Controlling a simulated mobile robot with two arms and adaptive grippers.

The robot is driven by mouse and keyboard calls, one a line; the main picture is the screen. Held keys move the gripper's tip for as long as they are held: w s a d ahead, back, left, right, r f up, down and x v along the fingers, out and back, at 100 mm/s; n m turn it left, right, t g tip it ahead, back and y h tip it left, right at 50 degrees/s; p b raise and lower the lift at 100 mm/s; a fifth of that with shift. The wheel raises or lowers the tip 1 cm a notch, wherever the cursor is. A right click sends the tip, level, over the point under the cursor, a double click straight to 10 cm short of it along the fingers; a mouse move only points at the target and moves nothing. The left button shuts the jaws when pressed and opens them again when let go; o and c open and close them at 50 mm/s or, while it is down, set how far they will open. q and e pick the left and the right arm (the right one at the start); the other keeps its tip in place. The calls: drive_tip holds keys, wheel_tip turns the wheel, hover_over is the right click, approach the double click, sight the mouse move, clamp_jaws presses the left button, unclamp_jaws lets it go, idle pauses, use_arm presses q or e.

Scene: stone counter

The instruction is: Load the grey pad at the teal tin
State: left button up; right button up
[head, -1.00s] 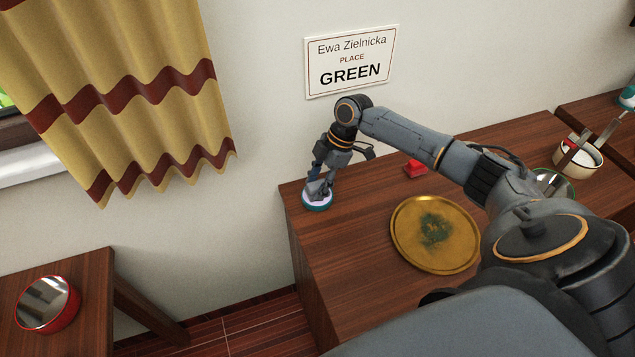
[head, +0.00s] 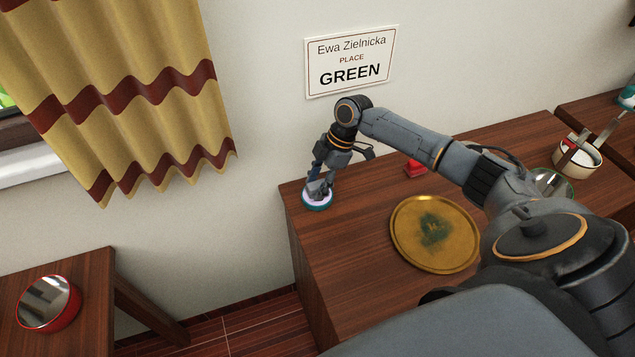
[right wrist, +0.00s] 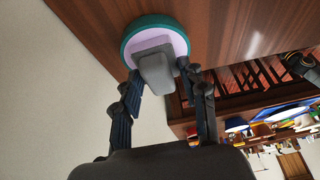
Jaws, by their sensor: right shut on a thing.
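The teal tin (head: 318,204) is a low round tin with a pale lilac inside. It stands at the far left corner of the wooden counter top and also shows in the right wrist view (right wrist: 129,50). My right gripper (head: 319,183) reaches down over it. The gripper is shut on the grey pad (right wrist: 157,71), a blocky grey piece with a wider base. The pad is over the lilac face, inside the tin's rim as seen. Whether it touches the face I cannot tell for sure. My left gripper is not in view.
A round brass tray (head: 462,222) with a dark green patch lies on the counter. A small red object (head: 415,168) is behind it. A cream pot (head: 590,160) stands at the right. A red tin (head: 66,322) is on the separate left table. A wall sign reads GREEN (head: 350,74).

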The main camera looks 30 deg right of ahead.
sight(317, 184)
drive_tip(key=shift+s, duration=0.1)
idle(0.5)
wheel_tip(317, 184, up, 7)
drive_tip(key=p, duration=0.6)
drive_tip(key=shift+p, duration=0.35)
drive_tip(key=shift+f, duration=0.1)
